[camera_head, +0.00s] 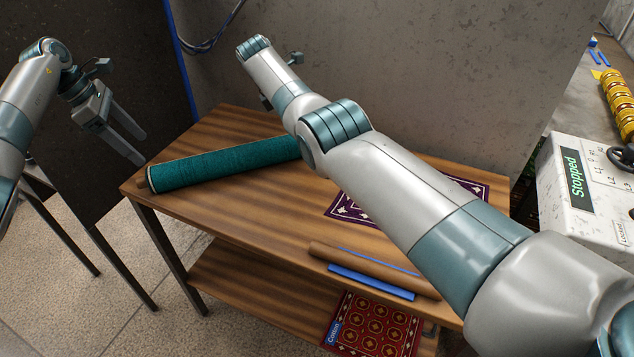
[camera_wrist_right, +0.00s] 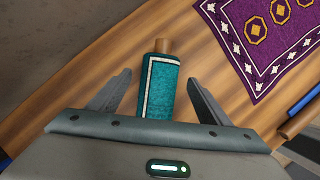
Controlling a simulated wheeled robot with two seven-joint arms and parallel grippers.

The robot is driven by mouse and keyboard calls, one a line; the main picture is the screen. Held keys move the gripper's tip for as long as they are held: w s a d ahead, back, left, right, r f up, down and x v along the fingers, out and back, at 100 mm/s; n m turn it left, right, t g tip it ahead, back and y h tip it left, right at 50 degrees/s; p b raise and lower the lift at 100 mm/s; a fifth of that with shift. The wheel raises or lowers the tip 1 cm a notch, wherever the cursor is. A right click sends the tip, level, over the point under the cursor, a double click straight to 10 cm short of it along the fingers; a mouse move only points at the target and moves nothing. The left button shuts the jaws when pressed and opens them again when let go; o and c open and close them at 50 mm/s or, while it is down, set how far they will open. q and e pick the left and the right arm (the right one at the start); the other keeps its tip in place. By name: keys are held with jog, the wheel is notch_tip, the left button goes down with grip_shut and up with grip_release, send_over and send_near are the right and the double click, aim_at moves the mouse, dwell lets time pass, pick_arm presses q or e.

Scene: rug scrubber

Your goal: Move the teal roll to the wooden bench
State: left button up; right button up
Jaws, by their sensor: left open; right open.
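The teal roll (camera_head: 225,163) lies on the wooden bench (camera_head: 190,215), near its back left, with a brown core end sticking out at the left. My right arm hides its right end in the head view. In the right wrist view the teal roll (camera_wrist_right: 161,88) runs under the palm, between the two fingers of my right gripper (camera_wrist_right: 159,78). That gripper is open, with gaps on both sides of the roll; its height above the roll is unclear. My left gripper (camera_head: 139,149) is open and empty, left of the bench and above the floor.
A purple patterned rug (camera_head: 345,209) lies on the bench, partly behind my right arm. A brown tube (camera_head: 345,258) and blue strips lie near the front edge. The lower shelf holds a red rug (camera_head: 372,325). A white control box (camera_head: 590,190) stands at the right. A grey wall is behind.

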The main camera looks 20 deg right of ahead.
jog(key=v, duration=0.7)
jog(key=shift+f, duration=0.1)
dwell(0.4)
